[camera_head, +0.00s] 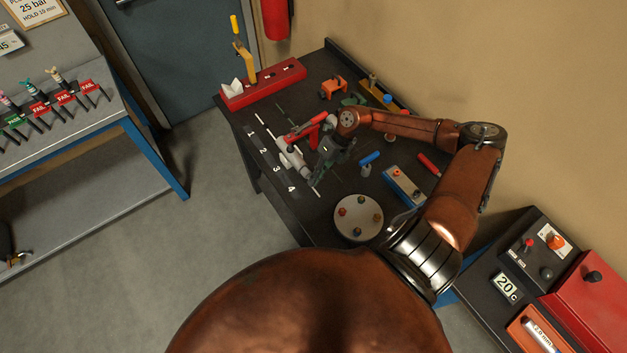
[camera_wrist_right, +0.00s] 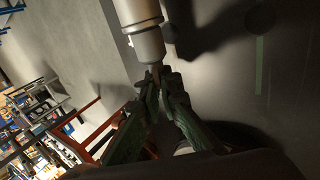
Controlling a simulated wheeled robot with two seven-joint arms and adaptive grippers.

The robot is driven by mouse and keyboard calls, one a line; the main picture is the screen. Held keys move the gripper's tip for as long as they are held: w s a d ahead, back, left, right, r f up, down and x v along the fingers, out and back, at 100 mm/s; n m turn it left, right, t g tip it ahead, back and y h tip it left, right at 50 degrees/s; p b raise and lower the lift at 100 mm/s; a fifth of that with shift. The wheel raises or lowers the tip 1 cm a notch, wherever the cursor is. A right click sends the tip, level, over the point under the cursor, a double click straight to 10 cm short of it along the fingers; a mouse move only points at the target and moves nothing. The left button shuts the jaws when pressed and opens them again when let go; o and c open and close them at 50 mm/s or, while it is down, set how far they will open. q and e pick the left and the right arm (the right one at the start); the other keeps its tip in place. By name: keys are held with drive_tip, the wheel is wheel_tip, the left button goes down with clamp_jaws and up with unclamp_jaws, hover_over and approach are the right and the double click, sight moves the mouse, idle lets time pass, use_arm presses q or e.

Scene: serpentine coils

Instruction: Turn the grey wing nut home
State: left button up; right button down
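A grey, pale-barrelled fitting (camera_head: 293,160) lies on the dark bench in the head view, beside the numbered marks. My right gripper (camera_head: 326,154) is at its right side. In the right wrist view the barrel (camera_wrist_right: 141,22) comes down from the top, and a small grey tab at its lower end, which looks like the grey wing nut (camera_wrist_right: 156,68), sits between the fingertips of my right gripper (camera_wrist_right: 158,74). The fingers are nearly together on it and hide most of it. How far it is turned cannot be seen. My left gripper is not in view.
A red-handled tool (camera_head: 306,127) lies close behind the fitting. A white round plate (camera_head: 341,228) with several coloured knobs stands toward the near edge. A blue-handled tool (camera_head: 369,158) and a blue-and-grey block (camera_head: 403,184) are to the right. A red block (camera_head: 285,79) stands at the back.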

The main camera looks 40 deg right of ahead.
drive_tip(key=shift+s+f+y, duration=0.15)
drive_tip(key=shift+s+y, duration=0.05)
drive_tip(key=shift+y, duration=0.3)
drive_tip(key=c, duration=2.2)
unclamp_jaws()
drive_tip(key=shift+o, duration=0.2)
drive_tip(key=shift+d, duration=0.1)
drive_tip(key=v, duration=1.2)
drive_tip(key=shift+w, duration=0.1)
